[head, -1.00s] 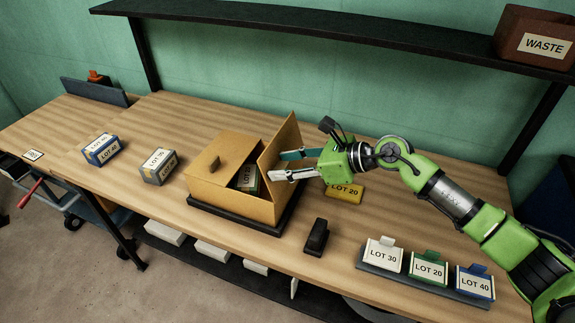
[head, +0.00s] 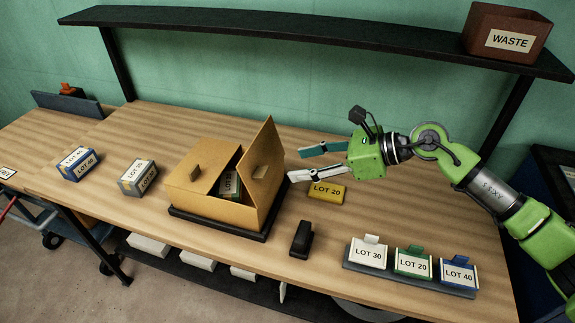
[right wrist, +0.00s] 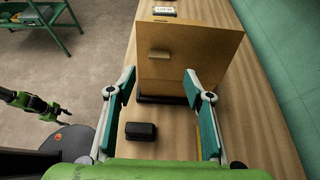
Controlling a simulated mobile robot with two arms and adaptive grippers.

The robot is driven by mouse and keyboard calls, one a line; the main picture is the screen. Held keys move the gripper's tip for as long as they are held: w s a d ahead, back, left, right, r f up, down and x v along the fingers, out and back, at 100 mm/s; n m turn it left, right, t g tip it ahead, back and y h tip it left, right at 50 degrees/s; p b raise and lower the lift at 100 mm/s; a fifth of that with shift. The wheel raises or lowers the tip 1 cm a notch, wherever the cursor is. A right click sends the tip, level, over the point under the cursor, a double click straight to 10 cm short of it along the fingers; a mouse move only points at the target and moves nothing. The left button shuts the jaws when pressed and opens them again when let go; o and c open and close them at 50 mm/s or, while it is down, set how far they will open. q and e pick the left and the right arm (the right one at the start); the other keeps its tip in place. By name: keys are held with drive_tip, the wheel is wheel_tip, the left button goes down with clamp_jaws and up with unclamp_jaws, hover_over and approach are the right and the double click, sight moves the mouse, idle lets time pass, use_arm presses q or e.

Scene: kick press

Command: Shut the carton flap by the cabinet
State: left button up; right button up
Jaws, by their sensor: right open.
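The brown carton (head: 211,204) sits on a black base on the bench. Its left flap (head: 200,172) lies nearly flat, and its right flap (head: 262,160) stands up, with a small tab on its face. A green-and-white box shows inside through the gap. My right gripper (head: 300,164) is open and empty, just right of the raised flap and apart from it. In the right wrist view the raised flap (right wrist: 200,55) stands upright ahead of the open fingers.
A yellow LOT 20 box (head: 327,192) lies below my right gripper. A black block (head: 301,240) stands in front of the carton. A rack (head: 410,278) holds three LOT boxes. LOT boxes (head: 76,163) (head: 138,177) stand at left. A shelf (head: 300,33) with a WASTE bin (head: 507,35) hangs above.

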drive_tip(key=shift+s+d+r, duration=0.15)
drive_tip(key=shift+d+r, duration=0.15)
drive_tip(key=shift+d, duration=0.1)
drive_tip(key=shift+c, duration=0.3)
drive_tip(key=c, duration=0.7)
drive_tip(key=shift+d+f+m, duration=0.15)
drive_tip(key=shift+m, duration=0.35)
clamp_jaws()
drive_tip(key=m+y+b, duration=0.1)
drive_tip(key=m+y, duration=0.1)
drive_tip(key=m, duration=1.5)
approach(267, 172)
drive_tip(key=shift+t, duration=0.4)
drive_tip(key=p+x, duration=0.1)
drive_tip(key=x, duration=0.1)
drive_tip(key=p+x, duration=0.3)
drive_tip(key=x, duration=0.1)
drive_tip(key=shift+s, duration=0.25)
drive_tip(key=shift+w+a+f+p, duration=0.2)
drive_tip(key=shift+a+p, duration=0.15)
drive_tip(key=shift+a, duration=0.15)
